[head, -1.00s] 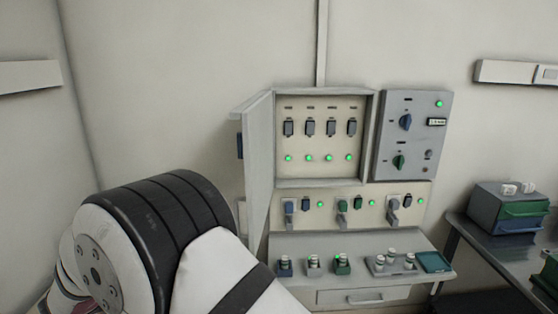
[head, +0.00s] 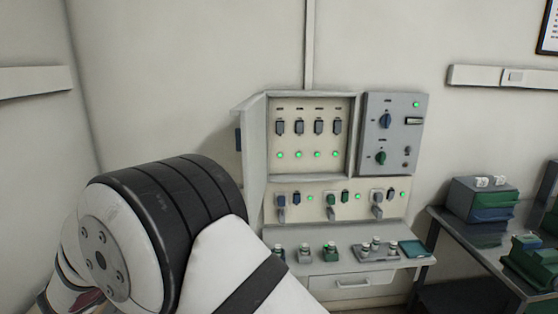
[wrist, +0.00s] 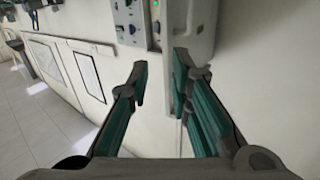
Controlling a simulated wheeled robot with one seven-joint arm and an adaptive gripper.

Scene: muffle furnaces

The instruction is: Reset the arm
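My gripper (wrist: 160,88) shows in the wrist view with its two dark fingers and teal pads apart and nothing between them. Beyond the fingertips are a pale wall and the edge of a light grey cabinet (wrist: 187,30). In the head view my white and black arm fills the lower left, and the gripper itself is out of that view. The open electrical cabinet (head: 310,100) stands on the wall to the right of my arm, with several switches and lit green lamps.
A grey control panel (head: 391,135) with blue and green knobs is beside the cabinet. Below, a shelf (head: 330,262) holds small connectors and a teal tray (head: 413,249). A side table (head: 460,240) at right carries a drawer box (head: 482,200) and green items.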

